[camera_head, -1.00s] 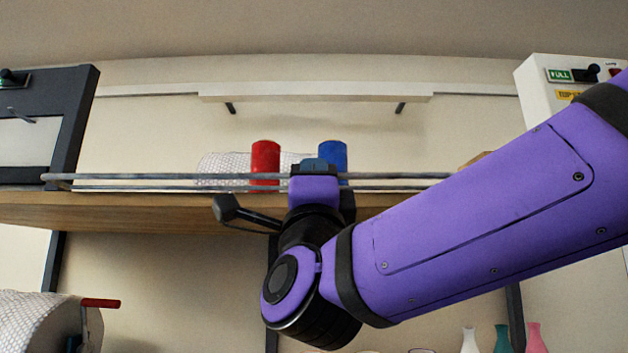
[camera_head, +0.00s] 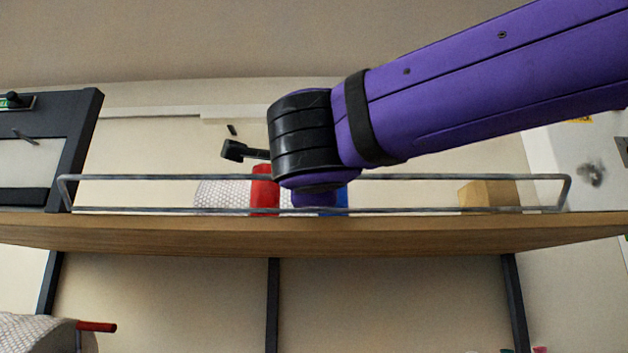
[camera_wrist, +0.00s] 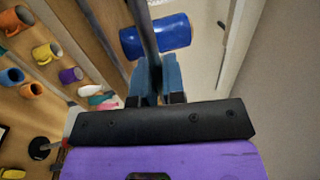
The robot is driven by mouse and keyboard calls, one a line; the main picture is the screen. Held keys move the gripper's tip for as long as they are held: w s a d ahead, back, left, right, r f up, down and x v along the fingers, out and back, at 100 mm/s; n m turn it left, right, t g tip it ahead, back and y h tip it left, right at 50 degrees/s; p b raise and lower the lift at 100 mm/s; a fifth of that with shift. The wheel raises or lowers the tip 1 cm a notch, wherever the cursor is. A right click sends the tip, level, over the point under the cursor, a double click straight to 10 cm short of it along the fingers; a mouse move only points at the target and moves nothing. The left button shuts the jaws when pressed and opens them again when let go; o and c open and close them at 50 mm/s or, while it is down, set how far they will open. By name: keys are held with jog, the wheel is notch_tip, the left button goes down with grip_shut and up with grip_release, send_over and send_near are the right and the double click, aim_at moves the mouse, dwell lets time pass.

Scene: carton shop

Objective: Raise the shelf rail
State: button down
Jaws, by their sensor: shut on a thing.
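The shelf rail (camera_head: 460,177) is a thin grey metal bar along the front of the wooden shelf (camera_head: 440,235). In the head view its top bar stands clearly above the lower bar, with bent ends at both sides. In the wrist view the rail (camera_wrist: 143,25) runs up between the blue fingertips of my gripper (camera_wrist: 158,75), which is shut on it. In the head view my wrist hides the fingers and the middle of the rail.
A red cylinder (camera_head: 265,190), a blue cylinder (camera_head: 341,199), a white textured roll (camera_head: 215,194) and a tan block (camera_head: 490,193) sit behind the rail. A dark-framed panel (camera_head: 82,140) stands at left. Several coloured mugs (camera_wrist: 45,53) show in the wrist view.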

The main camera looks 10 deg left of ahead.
jog(key=shift+w+r+g, duration=0.1)
jog(key=shift+w+g, duration=0.1)
jog(key=shift+g, duration=0.1)
dwell(0.4)
jog(key=c, duration=1.2)
grip_release()
jog(key=shift+c, duration=0.2)
jog(key=shift+s, duration=0.1)
jog(key=v, duration=1)
jog(key=shift+s, duration=0.35)
